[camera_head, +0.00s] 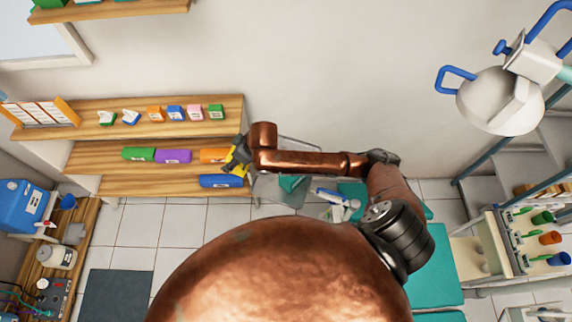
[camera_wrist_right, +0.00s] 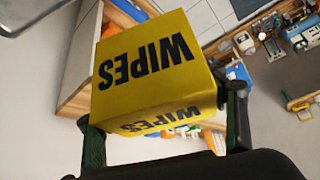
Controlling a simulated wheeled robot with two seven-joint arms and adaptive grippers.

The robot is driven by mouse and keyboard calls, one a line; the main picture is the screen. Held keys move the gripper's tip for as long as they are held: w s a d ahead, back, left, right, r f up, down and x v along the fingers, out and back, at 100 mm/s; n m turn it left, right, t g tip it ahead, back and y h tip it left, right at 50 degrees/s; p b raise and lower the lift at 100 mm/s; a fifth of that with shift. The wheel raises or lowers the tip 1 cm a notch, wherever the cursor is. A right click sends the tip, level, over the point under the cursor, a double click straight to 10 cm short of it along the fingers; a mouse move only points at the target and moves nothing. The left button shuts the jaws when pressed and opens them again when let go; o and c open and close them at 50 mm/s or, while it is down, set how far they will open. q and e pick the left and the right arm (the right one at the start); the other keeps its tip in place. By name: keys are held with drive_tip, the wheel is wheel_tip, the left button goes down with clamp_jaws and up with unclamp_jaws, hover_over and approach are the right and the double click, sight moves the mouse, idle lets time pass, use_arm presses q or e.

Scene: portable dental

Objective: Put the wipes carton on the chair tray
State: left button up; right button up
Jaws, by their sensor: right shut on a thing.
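The yellow wipes carton (camera_wrist_right: 150,65) with black WIPES lettering is held between the two dark fingers of my right gripper (camera_wrist_right: 155,105) in the right wrist view. In the head view, my right gripper (camera_head: 239,152) is at the end of the copper arm, with only a little of the yellow carton (camera_head: 231,163) showing in front of the shelves. A pale grey tray-like plate (camera_head: 266,190) lies beneath and right of the gripper, mostly hidden by my arm; I cannot tell its full outline. My left gripper is out of view.
Wooden shelves (camera_head: 90,140) with several coloured boxes stand close left of the gripper. A teal dental chair (camera_head: 432,268) shows right of my body, partly hidden. A dental lamp (camera_head: 500,100) hangs at the upper right. A blue water container (camera_head: 24,205) stands at the left.

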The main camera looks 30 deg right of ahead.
drive_tip(key=d+f+p, duration=0.1)
drive_tip(key=d+f, duration=0.2)
drive_tip(key=d, duration=0.1)
drive_tip(key=s+d+f+p, duration=0.1)
drive_tip(key=d+f, duration=0.1)
drive_tip(key=d, duration=0.2)
drive_tip(key=d+f+p, duration=0.1)
drive_tip(key=d+f, duration=0.2)
drive_tip(key=d, duration=0.1)
drive_tip(key=shift+s+d+f, duration=0.2)
drive_tip(key=shift+d+f, duration=0.15)
drive_tip(key=shift+d, duration=0.05)
drive_tip(key=f, duration=0.1)
drive_tip(key=d+f, duration=0.1)
drive_tip(key=f, duration=0.1)
drive_tip(key=shift+s+f+p, duration=0.1)
drive_tip(key=shift+f+p, duration=0.1)
drive_tip(key=shift+p, duration=0.15)
drive_tip(key=shift+f, duration=0.45)
drive_tip(key=o, duration=1.2)
drive_tip(key=shift+f, duration=0.1)
drive_tip(key=b+v, duration=0.1)
drive_tip(key=v, duration=1.1)
